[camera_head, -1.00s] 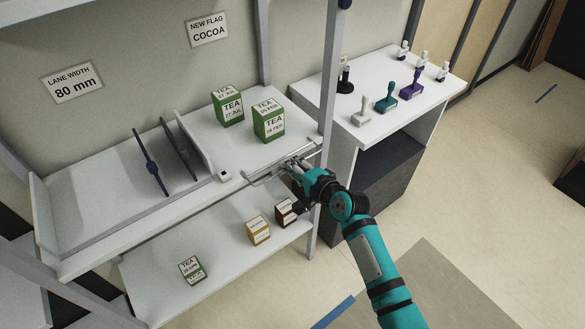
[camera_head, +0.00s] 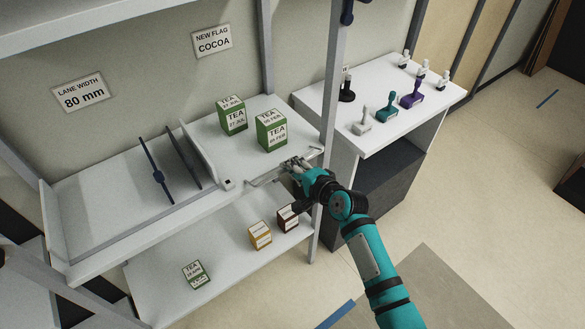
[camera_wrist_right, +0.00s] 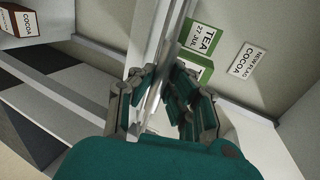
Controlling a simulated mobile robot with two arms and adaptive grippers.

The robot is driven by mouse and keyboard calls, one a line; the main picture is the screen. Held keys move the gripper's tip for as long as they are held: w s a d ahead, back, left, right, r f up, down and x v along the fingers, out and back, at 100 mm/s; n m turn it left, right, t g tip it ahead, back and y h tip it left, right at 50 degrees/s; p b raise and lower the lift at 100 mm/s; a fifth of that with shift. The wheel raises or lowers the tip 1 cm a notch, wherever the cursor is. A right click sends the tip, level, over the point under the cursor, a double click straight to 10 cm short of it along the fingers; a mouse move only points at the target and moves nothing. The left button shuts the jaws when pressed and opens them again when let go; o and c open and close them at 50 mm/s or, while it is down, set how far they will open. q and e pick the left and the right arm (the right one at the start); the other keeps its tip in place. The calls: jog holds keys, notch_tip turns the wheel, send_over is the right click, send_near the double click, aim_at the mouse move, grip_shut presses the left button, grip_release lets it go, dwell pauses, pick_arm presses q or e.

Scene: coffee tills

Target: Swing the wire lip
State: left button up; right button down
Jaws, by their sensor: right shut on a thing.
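The wire lip (camera_head: 264,180) is a thin grey wire frame along the front edge of the upper shelf (camera_head: 110,255), at its right-hand lane. My right gripper (camera_head: 296,166) is shut on the wire lip near its right part. In the right wrist view the wire lip (camera_wrist_right: 153,98) runs between the fingers of the gripper (camera_wrist_right: 165,90). The fingers hide part of the wire. My left gripper is not in view.
The lower shelf holds a dark cocoa box (camera_head: 287,217), a yellow box (camera_head: 260,235) and a green tea box (camera_head: 195,274). A grey post (camera_head: 328,120) stands close right of my gripper. A white side table (camera_head: 345,104) with several stamps is beyond it.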

jog(key=shift+w+r, duration=0.1)
jog(key=shift+r, duration=0.1)
jog(key=shift+w+a+r+p, duration=0.2)
jog(key=shift+w+r+p, duration=0.05)
jog(key=shift+r+p, duration=0.35)
jog(key=shift+w+r, duration=0.1)
jog(key=shift+a, duration=0.1)
jog(key=shift+w+a+r+p, duration=0.3)
jog(key=shift+w+a+r, duration=0.05)
jog(key=shift+w+r, duration=0.25)
